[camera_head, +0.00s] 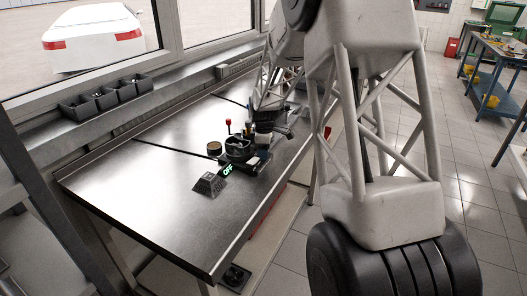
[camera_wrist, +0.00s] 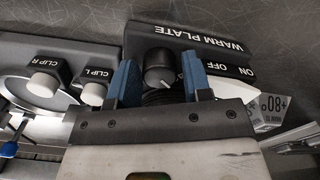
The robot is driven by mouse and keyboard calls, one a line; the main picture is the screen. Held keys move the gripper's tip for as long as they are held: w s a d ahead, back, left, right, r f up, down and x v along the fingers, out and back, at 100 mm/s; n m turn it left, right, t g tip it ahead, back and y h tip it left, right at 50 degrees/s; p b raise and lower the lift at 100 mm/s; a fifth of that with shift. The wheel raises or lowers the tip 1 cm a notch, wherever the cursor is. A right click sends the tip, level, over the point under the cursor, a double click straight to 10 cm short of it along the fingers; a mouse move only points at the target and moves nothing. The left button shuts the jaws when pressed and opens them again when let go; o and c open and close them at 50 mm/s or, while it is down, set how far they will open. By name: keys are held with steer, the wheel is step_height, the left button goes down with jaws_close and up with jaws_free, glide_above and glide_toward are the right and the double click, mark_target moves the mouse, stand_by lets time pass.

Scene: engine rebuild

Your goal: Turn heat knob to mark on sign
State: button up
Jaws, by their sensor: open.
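The heat knob (camera_wrist: 159,68) is a round black knob with a pale pointer line, in the wrist view, on a black panel (camera_wrist: 190,40) labelled WARM PLATE, ON and OFF. My gripper (camera_wrist: 160,80) has two blue fingers, one on each side of the knob; they stand apart, and I cannot tell whether they touch it. A small sign (camera_wrist: 272,112) at the right shows "80" upside down, with part of it cut off or hidden. In the head view the device (camera_head: 240,148) on the bench is small, a green OFF display (camera_head: 228,169) glows beside it, and my gripper is hard to make out.
White knobs labelled CLIP R (camera_wrist: 43,84) and CLIP L (camera_wrist: 93,94) are left of my fingers. In the head view a round tin (camera_head: 214,148) and a dark sloped block (camera_head: 209,185) stand near the device. The metal bench (camera_head: 130,190) is clear at the left front.

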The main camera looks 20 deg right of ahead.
steer(key=c, duration=0.6)
steer(key=shift+c, duration=0.2)
steer(key=shift+m, duration=0.4)
steer(key=m, duration=0.3)
steer(key=shift+r, duration=0.1)
steer(key=m, duration=1.6)
steer(key=shift+m, duration=0.3)
